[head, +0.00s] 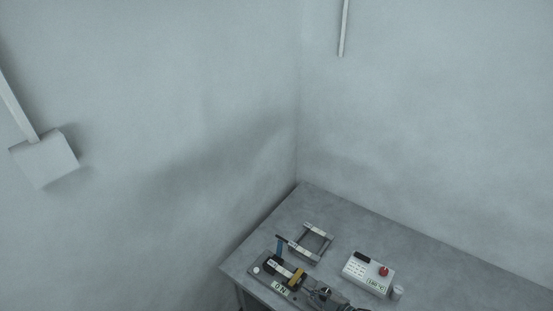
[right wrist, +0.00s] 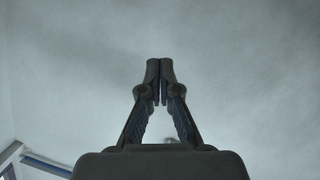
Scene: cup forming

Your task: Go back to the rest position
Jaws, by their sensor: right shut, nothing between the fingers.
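My right gripper (head: 325,293) shows at the bottom edge of the head view, over the near part of the grey table (head: 420,254). In the right wrist view its two dark fingers (right wrist: 159,68) meet at the tips, with nothing between them. The gripper overlaps the right end of a dark machine base in the head view. I cannot tell its height above it. My left gripper is in neither view.
To the right stand a white control box (head: 368,272) with a red button and a small white cup (head: 397,293). Walls meet behind the table.

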